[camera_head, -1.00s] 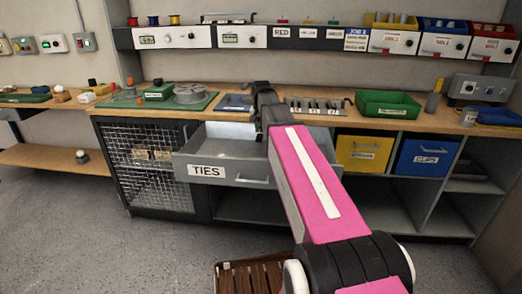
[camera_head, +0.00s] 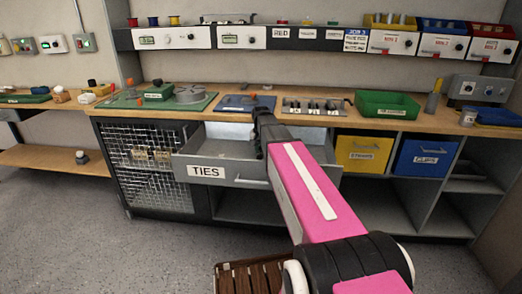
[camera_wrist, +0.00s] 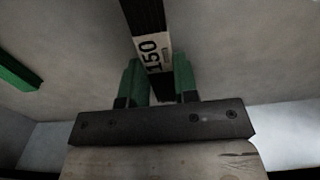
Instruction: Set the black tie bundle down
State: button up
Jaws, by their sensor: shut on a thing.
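The black tie bundle (camera_wrist: 143,14), with a white label reading 150, is between the green fingertips of my gripper (camera_wrist: 158,82) in the wrist view. The gripper is shut on it. Behind it are the pale grey surfaces of a drawer interior; whether the bundle touches the bottom cannot be told. In the head view my wrist is over the open grey drawer labelled TIES (camera_head: 207,171). My arm hides the fingers and the bundle there.
A green strip (camera_wrist: 18,72) lies to the left in the wrist view. On the bench above the drawer are a blue mat (camera_head: 235,104), a grey slotted tray (camera_head: 312,105) and a green bin (camera_head: 388,104). A yellow bin (camera_head: 362,154) and a blue CLIPS bin (camera_head: 427,158) sit below.

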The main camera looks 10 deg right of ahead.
jog(key=o, duration=0.9)
jog(key=shift+f, duration=0.1)
notch_tip(320, 180, up, 12)
dwell(0.4)
